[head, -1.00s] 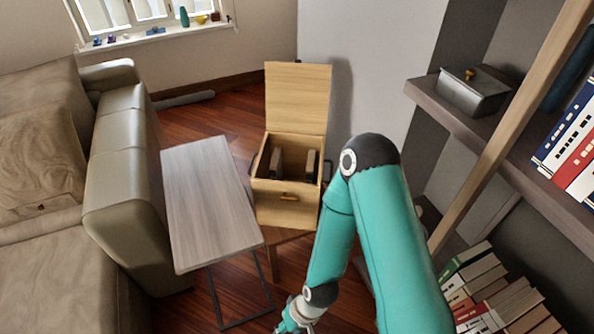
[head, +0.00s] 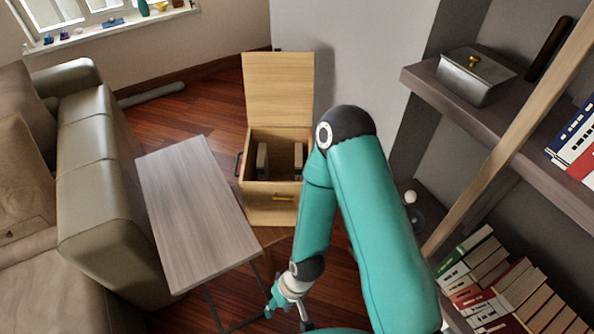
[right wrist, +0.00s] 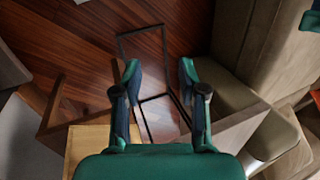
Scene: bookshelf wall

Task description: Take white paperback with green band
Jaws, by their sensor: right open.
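Several books with white, green and red spines (head: 455,272) stand in a row on the lower shelf at the lower right of the head view. Some at the left end of this row show green; I cannot tell which one is the white paperback with green band. My right gripper (head: 285,303) hangs low in the head view, to the left of the books and apart from them. In the right wrist view it (right wrist: 160,80) is open and empty, with the floor and a table frame beyond its fingers. My left gripper is not in view.
A wooden box with raised lid (head: 278,63) holds dark-edged items. A grey-topped side table (head: 195,210) stands beside the sofa (head: 105,190). A metal lidded box (head: 475,75) sits on the upper shelf, and a slanting wooden post (head: 500,140) crosses before the shelves.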

